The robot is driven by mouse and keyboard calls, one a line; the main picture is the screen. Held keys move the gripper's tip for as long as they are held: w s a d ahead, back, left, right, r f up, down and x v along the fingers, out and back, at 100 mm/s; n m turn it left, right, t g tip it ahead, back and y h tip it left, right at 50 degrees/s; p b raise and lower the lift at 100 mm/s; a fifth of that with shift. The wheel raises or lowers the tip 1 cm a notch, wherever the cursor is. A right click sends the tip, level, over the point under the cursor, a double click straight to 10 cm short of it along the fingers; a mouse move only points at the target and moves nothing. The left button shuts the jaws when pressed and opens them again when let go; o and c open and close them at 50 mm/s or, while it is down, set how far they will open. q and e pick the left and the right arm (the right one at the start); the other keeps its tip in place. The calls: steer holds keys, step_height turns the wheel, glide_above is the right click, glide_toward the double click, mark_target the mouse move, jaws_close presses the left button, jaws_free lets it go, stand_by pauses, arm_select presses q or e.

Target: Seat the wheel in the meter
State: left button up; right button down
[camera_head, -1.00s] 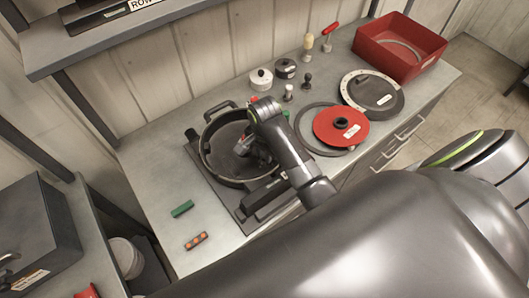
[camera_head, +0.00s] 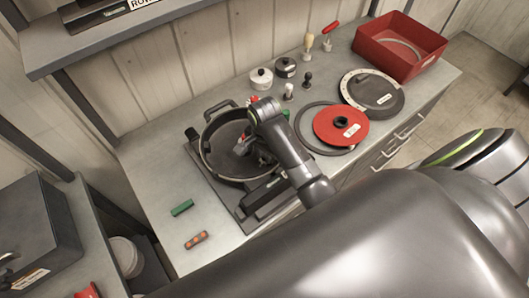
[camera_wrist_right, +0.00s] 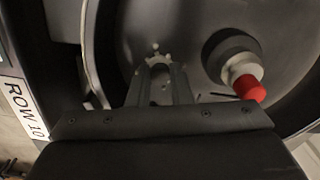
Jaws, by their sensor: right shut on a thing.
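The meter is a dark round housing (camera_head: 207,166) with an open top, on a grey base plate on the bench. A dark grey disc, which looks like the wheel (camera_head: 226,133), lies within its rim; I cannot tell whether it sits flat on the bottom. My right gripper (camera_head: 243,148) reaches down inside the housing. In the right wrist view the right gripper (camera_wrist_right: 160,72) is shut on a small notched hub (camera_wrist_right: 158,60) at the middle of the dark disc (camera_wrist_right: 185,25). My left gripper is not in view.
A knob with a red cap (camera_wrist_right: 248,86) stands right of the fingers. A red disc (camera_head: 334,133), a dark lid (camera_head: 372,92) and a red bin (camera_head: 400,65) stand to the right. Green (camera_head: 182,208) and orange-marked (camera_head: 196,240) blocks lie at front left, with bare bench around them.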

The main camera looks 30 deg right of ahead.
steer(key=c, duration=1.2)
jaws_free()
steer(key=shift+c, duration=0.2)
steer(key=shift+c, duration=0.4)
